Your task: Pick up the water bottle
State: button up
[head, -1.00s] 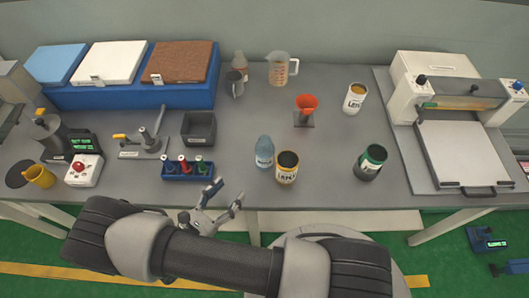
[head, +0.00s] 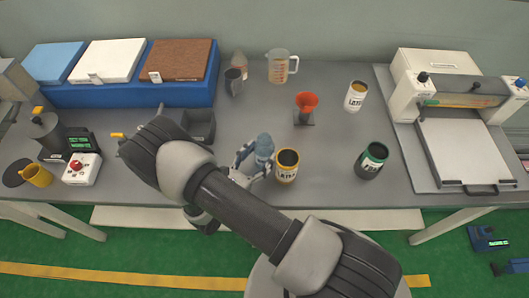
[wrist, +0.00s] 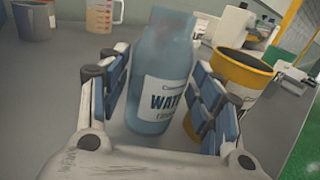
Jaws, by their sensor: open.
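The water bottle (head: 264,146) is blue with a white label and stands upright near the front of the table. In the wrist view the bottle (wrist: 163,75) stands between the two blue-padded fingers of my gripper (wrist: 160,105). In the head view my gripper (head: 253,162) is at the bottle, one finger on each side. The gripper is open, and the fingers look apart from the bottle, though contact on the right side is hard to tell. The lower part of the bottle is partly hidden in the head view.
A yellow-banded latex can (head: 287,167) stands just right of the bottle, close to the right finger. A green-banded can (head: 372,160) is farther right. An orange funnel (head: 306,104) on a stand and a measuring jug (head: 281,67) are behind. My arm hides the bottle rack.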

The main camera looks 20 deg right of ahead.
jog(key=shift+w+d, duration=0.35)
jog(key=shift+d, duration=0.1)
jog(key=shift+c, duration=0.6)
jog(key=c, duration=0.7)
jog(key=shift+r, duration=0.15)
